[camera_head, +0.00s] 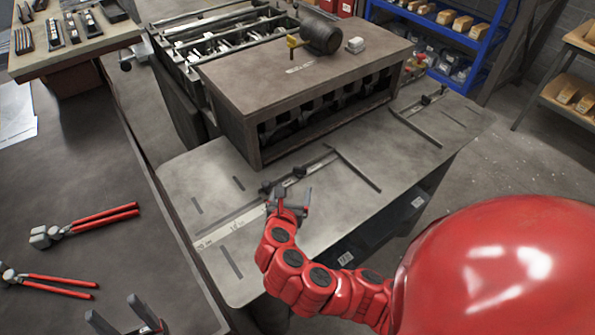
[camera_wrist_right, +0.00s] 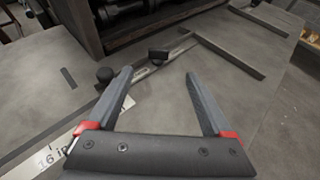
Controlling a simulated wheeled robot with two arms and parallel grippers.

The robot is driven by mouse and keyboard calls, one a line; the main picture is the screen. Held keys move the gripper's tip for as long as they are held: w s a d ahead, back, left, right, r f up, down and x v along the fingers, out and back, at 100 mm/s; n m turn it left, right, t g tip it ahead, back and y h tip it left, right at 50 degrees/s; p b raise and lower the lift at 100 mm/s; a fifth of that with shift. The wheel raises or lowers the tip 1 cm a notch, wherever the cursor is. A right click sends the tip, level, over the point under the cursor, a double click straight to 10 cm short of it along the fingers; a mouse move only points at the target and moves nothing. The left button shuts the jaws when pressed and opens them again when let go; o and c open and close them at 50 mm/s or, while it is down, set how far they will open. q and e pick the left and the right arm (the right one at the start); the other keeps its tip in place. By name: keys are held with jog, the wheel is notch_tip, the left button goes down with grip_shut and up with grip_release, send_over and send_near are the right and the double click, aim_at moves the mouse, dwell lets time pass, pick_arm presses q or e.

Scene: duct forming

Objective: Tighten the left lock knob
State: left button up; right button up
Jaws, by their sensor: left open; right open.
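Two dark knobs sit on the left guide of the grey machine table: a round knob (camera_wrist_right: 105,75) and a flatter black knob (camera_wrist_right: 157,55). In the head view, the round knob (camera_head: 265,188) is just left of my right gripper (camera_head: 291,193), and the flatter knob (camera_head: 299,171) is just beyond it. I cannot tell which one is the left lock knob. In the right wrist view, my right gripper (camera_wrist_right: 159,74) is open and empty, its fingers pointing toward the guide; the round knob shows outside the left finger. My left gripper (camera_head: 112,307) is open and empty at the lower left.
A machine box (camera_head: 305,75) stands behind the guide, with a dark cylinder on top. The left guide's bar (camera_head: 352,168) and a second guide (camera_head: 415,127) lie to the right. Red-handled tools (camera_head: 95,220) lie on the left bench. The table's front left is mostly clear.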

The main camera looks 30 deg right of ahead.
aim_at(299, 169)
jog(key=p+x, duration=0.3)
jog(key=x, duration=0.9)
jog(key=shift+w+f, duration=0.1)
jog(key=shift+w, duration=0.1)
jog(key=shift+p+x, duration=0.3)
jog(key=shift+x, duration=0.45)
jog(key=shift+f, duration=0.1)
grip_shut()
jog(key=shift+w+a+f+m+g+h+b, duration=0.15)
jog(key=shift+m+g+h+b, duration=0.2)
jog(key=shift+b, duration=0.2)
jog(key=shift+m+g+h+b, duration=0.55)
jog(key=shift+m+g+h, duration=0.1)
jog(key=shift+m, duration=0.2)
jog(key=shift+m+g, duration=0.3)
